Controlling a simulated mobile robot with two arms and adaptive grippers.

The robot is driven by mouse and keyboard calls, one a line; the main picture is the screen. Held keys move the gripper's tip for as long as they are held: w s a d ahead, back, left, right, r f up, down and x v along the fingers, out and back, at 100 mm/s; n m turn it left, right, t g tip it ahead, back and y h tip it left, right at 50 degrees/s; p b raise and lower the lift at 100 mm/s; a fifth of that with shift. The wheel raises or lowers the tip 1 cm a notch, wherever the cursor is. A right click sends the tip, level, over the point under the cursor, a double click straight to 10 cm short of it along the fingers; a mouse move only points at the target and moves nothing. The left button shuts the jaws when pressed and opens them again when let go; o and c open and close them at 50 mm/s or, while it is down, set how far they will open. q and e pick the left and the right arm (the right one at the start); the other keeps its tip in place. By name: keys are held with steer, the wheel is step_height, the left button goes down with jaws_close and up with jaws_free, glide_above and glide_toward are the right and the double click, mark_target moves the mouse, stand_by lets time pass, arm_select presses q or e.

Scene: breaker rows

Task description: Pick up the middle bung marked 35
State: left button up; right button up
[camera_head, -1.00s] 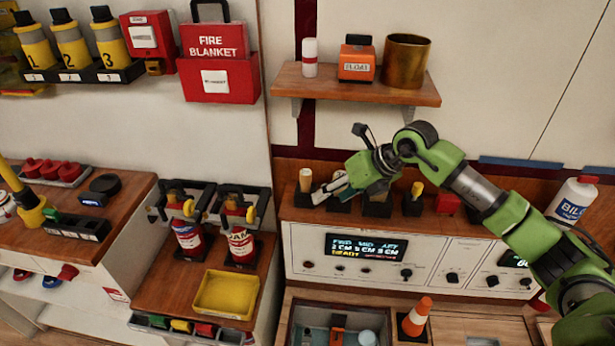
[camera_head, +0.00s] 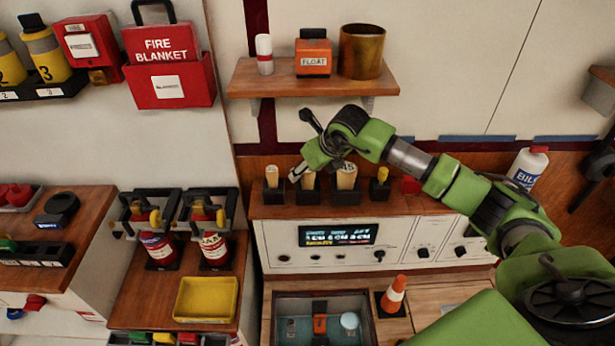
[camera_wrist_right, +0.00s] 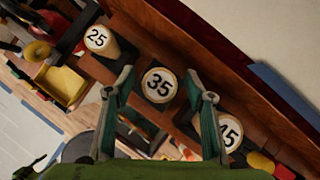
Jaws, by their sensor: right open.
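The bung marked 35 (camera_wrist_right: 160,85) is a pale round-topped plug, upright in a dark holder in the middle of the row. In the head view its body (camera_head: 308,182) shows partly below my right gripper (camera_head: 297,174). My right gripper, also in the wrist view (camera_wrist_right: 160,83), is open and empty, its two fingers on either side of the 35 top as seen from above. I cannot tell how far above it the fingertips are. The bung marked 25 (camera_wrist_right: 98,39) and the bung marked 45 (camera_wrist_right: 229,133) flank it. My left gripper is not in view.
A yellow-topped plug (camera_head: 382,175) stands in a holder right of the 45 bung. A shelf (camera_head: 310,82) with a float box and brass pot is above. A control panel (camera_head: 340,242) is below. An orange cone (camera_head: 394,294) stands in front.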

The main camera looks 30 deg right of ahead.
steer(key=c, duration=1.1)
